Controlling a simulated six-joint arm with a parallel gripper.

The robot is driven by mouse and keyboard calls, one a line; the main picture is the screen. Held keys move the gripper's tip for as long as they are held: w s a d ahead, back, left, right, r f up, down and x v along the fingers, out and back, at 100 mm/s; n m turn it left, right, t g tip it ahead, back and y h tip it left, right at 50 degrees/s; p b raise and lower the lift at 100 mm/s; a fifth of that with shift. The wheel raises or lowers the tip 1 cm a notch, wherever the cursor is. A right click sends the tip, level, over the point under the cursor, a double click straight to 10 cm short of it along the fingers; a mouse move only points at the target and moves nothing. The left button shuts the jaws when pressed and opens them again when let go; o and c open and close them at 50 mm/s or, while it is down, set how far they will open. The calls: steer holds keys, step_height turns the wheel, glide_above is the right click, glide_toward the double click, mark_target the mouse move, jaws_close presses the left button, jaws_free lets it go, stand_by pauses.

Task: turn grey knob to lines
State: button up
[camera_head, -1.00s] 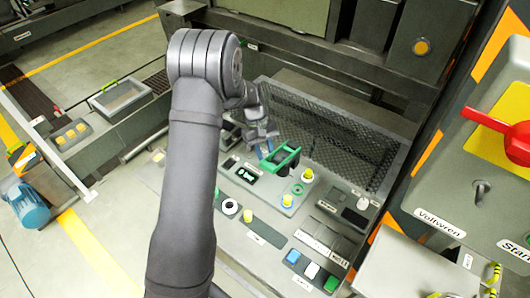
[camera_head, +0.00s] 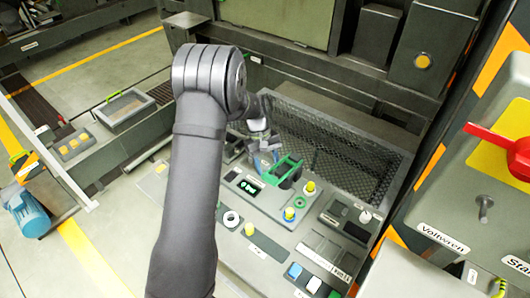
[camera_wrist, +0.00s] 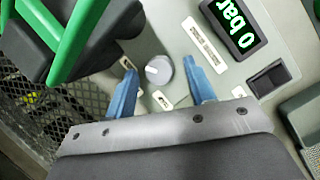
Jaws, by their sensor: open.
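The grey knob (camera_wrist: 158,70) is a small round knob with a pale pointer mark, on the grey panel in the wrist view. Small white label plates sit around it, one of them a longer strip (camera_wrist: 204,45). My gripper (camera_wrist: 163,76) is open, its two blue fingers on either side of the knob with a gap on each side. I cannot tell how far the fingertips are above the panel. In the head view my gripper (camera_head: 265,158) is over the panel beside the green handle, and the knob is hidden there.
A green handle on a dark body (camera_wrist: 68,35) is close on the left in the wrist view. A display reading 0 bar (camera_wrist: 235,28) and a black switch (camera_wrist: 269,78) are at right. Mesh (camera_wrist: 30,110) lies left. Several buttons (camera_head: 289,214) stand on the panel.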

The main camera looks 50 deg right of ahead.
steer(key=v, duration=1.7)
steer(key=x, duration=1.7)
steer(key=shift+f, duration=0.15)
steer(key=shift+s+f, duration=0.1)
steer(key=shift+a+n, duration=0.1)
steer(key=shift+n, duration=0.7)
steer(key=n+h, duration=0.1)
steer(key=n, duration=0.1)
steer(key=n+h, duration=0.1)
steer(key=n, duration=0.1)
steer(key=shift+a+n, duration=0.2)
steer(key=shift+n, duration=0.1)
steer(key=v, duration=1.5)
